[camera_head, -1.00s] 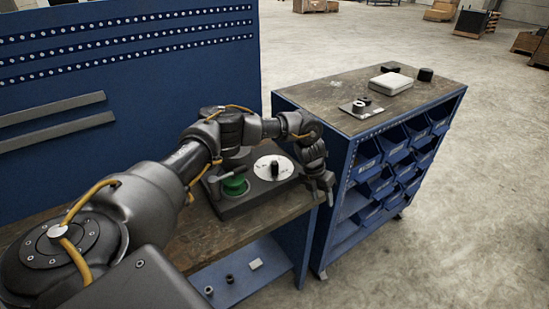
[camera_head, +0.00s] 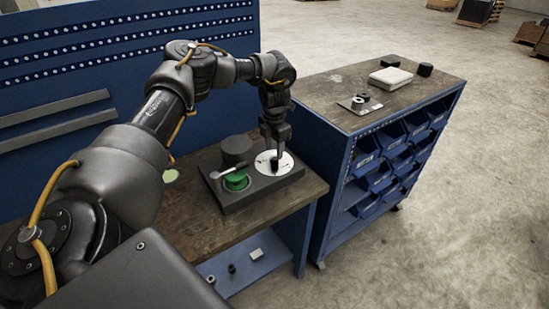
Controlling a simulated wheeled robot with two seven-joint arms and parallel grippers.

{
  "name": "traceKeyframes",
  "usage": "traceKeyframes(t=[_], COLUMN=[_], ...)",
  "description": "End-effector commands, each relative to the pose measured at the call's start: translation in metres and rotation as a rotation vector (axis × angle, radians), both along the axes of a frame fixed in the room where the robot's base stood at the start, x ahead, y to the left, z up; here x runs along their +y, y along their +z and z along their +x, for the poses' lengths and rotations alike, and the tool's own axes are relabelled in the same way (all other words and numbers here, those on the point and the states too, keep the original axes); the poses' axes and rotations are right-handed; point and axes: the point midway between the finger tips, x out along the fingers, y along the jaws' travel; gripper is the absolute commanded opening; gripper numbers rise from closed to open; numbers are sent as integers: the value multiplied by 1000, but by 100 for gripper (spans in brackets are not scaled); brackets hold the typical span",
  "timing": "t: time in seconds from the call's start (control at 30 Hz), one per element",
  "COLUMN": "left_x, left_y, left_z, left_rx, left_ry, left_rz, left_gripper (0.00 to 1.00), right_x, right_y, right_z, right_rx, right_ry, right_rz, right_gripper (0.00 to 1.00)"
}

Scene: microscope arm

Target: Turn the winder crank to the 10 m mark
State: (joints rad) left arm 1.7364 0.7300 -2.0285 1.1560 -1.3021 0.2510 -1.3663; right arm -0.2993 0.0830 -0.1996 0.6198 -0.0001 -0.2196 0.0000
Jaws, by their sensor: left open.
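The winder sits on the workbench as a dark flat base (camera_head: 238,201). It carries a green spool (camera_head: 237,182), a grey lever (camera_head: 224,171) at the spool, a dark cylinder (camera_head: 236,150) behind, and a white dial disc (camera_head: 289,162) with a black upright knob (camera_head: 273,163). I cannot tell for sure which part is the crank, and the dial's marks are too small to read. My left gripper (camera_head: 277,152) points down over the dial, open, with its fingertips at the black knob. Whether they touch it I cannot tell. My right gripper is out of view.
The wooden workbench (camera_head: 205,229) has free room left of the winder and a blue lower shelf with small parts. A blue cabinet (camera_head: 338,160) with bins stands to the right, with a pale box (camera_head: 390,78) and small dark parts on top. A blue pegboard (camera_head: 120,70) stands behind.

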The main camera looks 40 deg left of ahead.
Motion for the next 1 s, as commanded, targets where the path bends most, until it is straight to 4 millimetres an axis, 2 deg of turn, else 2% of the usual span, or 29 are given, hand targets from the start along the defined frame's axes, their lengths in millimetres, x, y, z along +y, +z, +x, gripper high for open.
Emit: traceKeyframes(t=[0.1, 0.3, 0.5, 0.73, 1.0], left_x=[0, 0, 0, 0, 0], left_y=[-20, -47, -58, -58, -58], left_z=[-1, 0, 0, 0, 0], left_rx=[4, 1, -2, -2, -2], left_ry=[1, 0, 0, 0, 0], left_rz=[1, -1, -1, 0, 0], left_gripper=[45, 45, 45, 45, 10], right_x=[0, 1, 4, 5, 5], right_y=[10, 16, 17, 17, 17], right_z=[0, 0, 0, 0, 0], right_rx=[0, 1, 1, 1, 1], right_ry=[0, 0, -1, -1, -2], right_rz=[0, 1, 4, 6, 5], right_gripper=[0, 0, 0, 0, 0])
